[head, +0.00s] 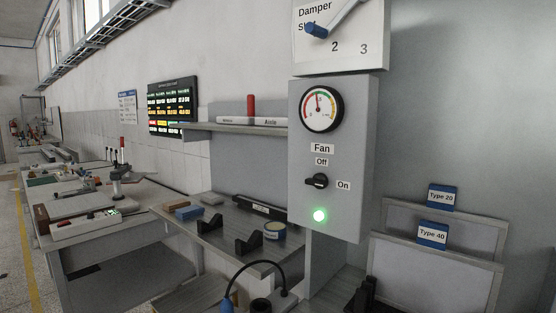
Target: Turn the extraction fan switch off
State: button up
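The fan switch (317,181) is a black rotary knob on the front of a grey control box (298,150), right of centre in the head view. An "Off" label (321,161) sits above it and an "On" label (344,185) to its right. The knob's handle lies roughly horizontal, in line with "On". A green lamp (320,216) below it is lit. A "Fan" label (321,148) is higher up. My gripper cannot be made out in this view, and nothing touches the switch.
A round gauge (321,109) is above the switch, and a damper panel (342,52) with a blue-tipped lever (316,30) above that. A shelf (240,128) is left of the box. Panels labelled Type 20 (441,197) and Type 40 (432,234) stand right. A cluttered bench (215,237) lies lower left.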

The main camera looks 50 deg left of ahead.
aim_at(320, 180)
jog(key=u, duration=1.25)
jog(key=k, duration=0.55)
jog(key=u, duration=0.75)
jog(key=i, duration=0.45)
